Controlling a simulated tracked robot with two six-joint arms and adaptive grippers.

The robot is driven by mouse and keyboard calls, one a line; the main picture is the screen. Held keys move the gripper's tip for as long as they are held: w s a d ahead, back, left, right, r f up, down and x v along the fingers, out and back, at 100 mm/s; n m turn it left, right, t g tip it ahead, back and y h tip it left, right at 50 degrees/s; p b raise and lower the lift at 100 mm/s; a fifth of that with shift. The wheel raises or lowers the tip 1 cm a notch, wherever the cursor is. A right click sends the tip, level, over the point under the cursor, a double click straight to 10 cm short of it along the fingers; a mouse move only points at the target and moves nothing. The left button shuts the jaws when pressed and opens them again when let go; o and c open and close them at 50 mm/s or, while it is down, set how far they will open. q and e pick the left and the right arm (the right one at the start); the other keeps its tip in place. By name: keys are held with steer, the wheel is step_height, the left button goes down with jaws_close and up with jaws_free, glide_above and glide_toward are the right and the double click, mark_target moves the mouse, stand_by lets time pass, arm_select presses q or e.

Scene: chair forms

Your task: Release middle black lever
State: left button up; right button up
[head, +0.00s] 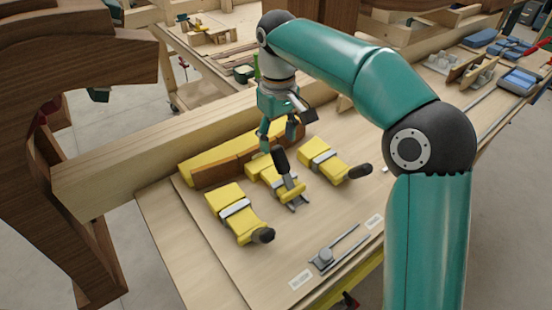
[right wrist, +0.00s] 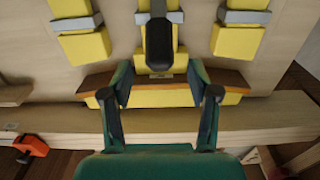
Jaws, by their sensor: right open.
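The middle black lever (head: 280,161) stands raised on the middle yellow clamp (head: 262,172), while the black levers of the left clamp (head: 263,235) and right clamp (head: 360,171) lie low toward the front. My right gripper (head: 275,142) is just behind and above the middle lever. In the right wrist view the gripper (right wrist: 162,95) is open and empty, its two fingers spread wide. The middle lever (right wrist: 159,45) shows centred ahead of the fingers, with no visible contact. My left gripper is not in view.
A brown wooden strip (head: 217,171) lies along a yellow block (head: 200,161) behind the clamps. A thick beam (head: 130,150) runs behind the board. A metal slide fixture (head: 326,256) sits at the front. Dark curved wood (head: 50,60) stands at left.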

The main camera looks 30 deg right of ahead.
mark_target(278, 147)
steer(key=shift+s+f, duration=0.1)
steer(key=shift+f, duration=2.65)
jaws_close()
steer(key=shift+a, duration=0.1)
